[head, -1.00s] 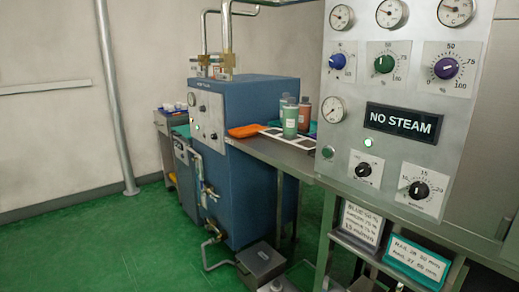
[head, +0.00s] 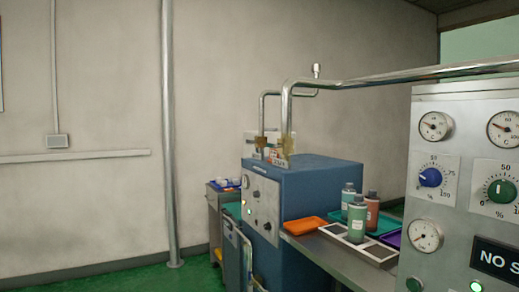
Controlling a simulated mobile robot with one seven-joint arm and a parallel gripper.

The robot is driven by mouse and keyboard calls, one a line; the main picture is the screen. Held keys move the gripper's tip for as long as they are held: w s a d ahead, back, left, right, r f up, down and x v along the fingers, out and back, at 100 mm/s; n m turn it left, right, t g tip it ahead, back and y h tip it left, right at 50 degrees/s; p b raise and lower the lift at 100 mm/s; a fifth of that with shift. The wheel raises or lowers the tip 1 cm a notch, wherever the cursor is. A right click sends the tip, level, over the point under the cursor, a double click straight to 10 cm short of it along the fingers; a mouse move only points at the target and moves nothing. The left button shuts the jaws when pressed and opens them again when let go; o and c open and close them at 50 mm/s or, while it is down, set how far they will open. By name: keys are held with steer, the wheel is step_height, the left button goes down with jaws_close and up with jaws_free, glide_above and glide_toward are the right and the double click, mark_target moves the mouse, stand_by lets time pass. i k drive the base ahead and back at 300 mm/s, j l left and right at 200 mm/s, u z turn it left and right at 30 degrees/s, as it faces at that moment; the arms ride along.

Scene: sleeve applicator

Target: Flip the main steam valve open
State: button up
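My gripper is not in view. A blue steam boiler (head: 318,184) stands in the middle right of the head view, with a grey front panel (head: 261,204) of gauges and lights. Metal pipes rise from its top, and small tan fittings with tags (head: 282,152) sit at their base. A thick steel pipe (head: 400,76) runs from there to the upper right. A small upright fitting (head: 316,70) stands near its left end. I cannot tell which fitting is the main steam valve, or its position.
A control panel (head: 452,222) at the right has gauges, knobs and a partly cut-off "NO S..." sign (head: 496,258). A metal table (head: 327,258) holds bottles (head: 358,220), an orange tray (head: 305,225) and a white frame. A vertical pole (head: 168,130) stands left. Green floor shows at lower left.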

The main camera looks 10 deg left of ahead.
mark_target(271, 145)
steer(key=i+u, duration=0.15)
steer(key=i, duration=0.4)
steer(key=i+j, duration=0.15)
steer(key=i, duration=0.35)
steer(key=i+j+z, duration=0.1)
steer(key=i, duration=0.45)
steer(key=i+j, duration=0.2)
steer(key=i, duration=0.3)
steer(key=i+j+z, duration=0.1)
steer(key=i, duration=0.4)
steer(key=j, duration=0.1)
